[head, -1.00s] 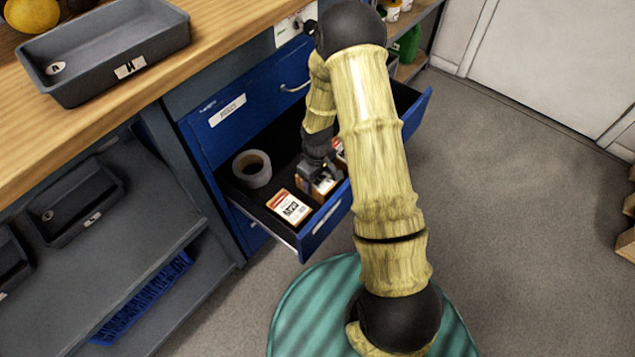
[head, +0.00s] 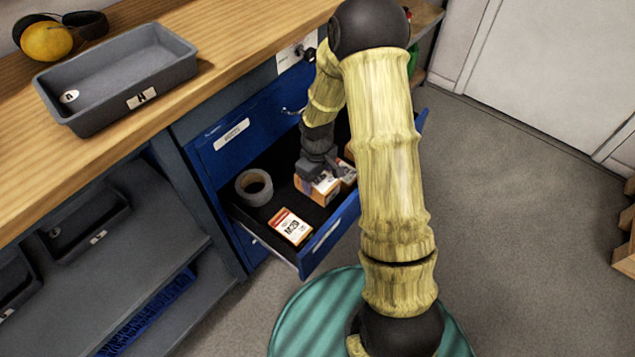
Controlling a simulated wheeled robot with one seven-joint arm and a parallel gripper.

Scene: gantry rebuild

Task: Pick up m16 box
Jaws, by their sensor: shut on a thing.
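An open blue drawer (head: 327,234) holds several small boxes. My gripper (head: 314,176) points down into it and is shut on a small orange and white box (head: 322,187), beside the drawer's front wall. The gripper covers part of this box, and its label is too small to read, so I cannot confirm it is the m16 box. Another box (head: 348,173) is close on its right, partly hidden by my arm. A red and white box (head: 291,227) marked M20 lies nearer in the drawer, apart from the gripper.
A grey tape roll (head: 254,187) lies in the drawer, left of the gripper. Open floor (head: 510,200) lies to the right.

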